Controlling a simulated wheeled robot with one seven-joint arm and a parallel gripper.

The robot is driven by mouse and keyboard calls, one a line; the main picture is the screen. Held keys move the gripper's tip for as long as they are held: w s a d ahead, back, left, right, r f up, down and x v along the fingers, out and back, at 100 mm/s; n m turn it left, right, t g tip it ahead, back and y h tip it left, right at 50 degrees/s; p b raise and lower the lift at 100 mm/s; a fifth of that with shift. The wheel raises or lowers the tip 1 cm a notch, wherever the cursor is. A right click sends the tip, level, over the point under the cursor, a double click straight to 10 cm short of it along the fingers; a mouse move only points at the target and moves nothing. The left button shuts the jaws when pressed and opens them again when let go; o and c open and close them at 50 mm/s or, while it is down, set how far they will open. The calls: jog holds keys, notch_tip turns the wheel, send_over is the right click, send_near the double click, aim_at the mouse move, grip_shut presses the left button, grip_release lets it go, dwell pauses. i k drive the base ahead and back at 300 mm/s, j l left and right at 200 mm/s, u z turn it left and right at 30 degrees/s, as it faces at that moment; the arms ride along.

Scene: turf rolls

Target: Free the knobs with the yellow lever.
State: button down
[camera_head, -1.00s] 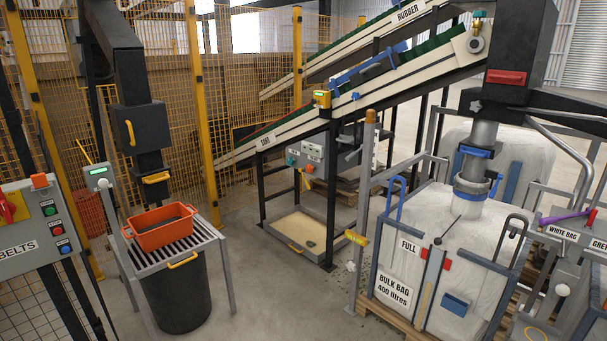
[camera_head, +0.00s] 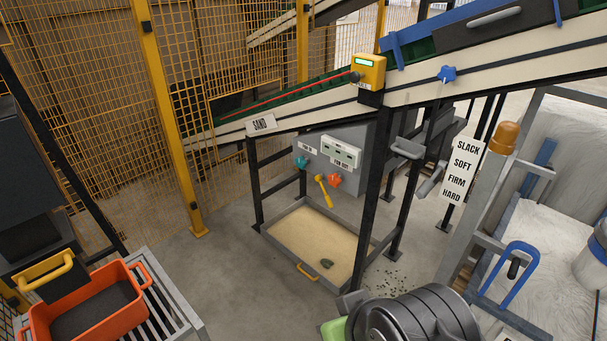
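The yellow lever (camera_head: 322,190) hangs slantwise on the front of a grey control box (camera_head: 355,150) under the sand conveyor. A teal knob (camera_head: 302,161) is on the box to the upper left of the lever. An orange-red knob (camera_head: 334,180) is close to the lever's right. White labels sit above the knobs, too small to read for sure. My gripper's fingers do not show. A dark rounded part, apparently of my arm, rises at the bottom edge, well below the box.
A shallow tray of sand (camera_head: 310,238) lies on the floor below the box. A black conveyor post (camera_head: 374,200) stands just right of the box. An orange bin (camera_head: 85,310) sits on a grate at lower left. A white bulk bag (camera_head: 540,250) is at right. Floor left of the tray is clear.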

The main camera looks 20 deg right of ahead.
aim_at(326, 195)
jog(key=i+j+z, duration=0.2)
jog(key=i, duration=0.35)
jog(key=i+z, duration=0.2)
jog(key=i, duration=1.35)
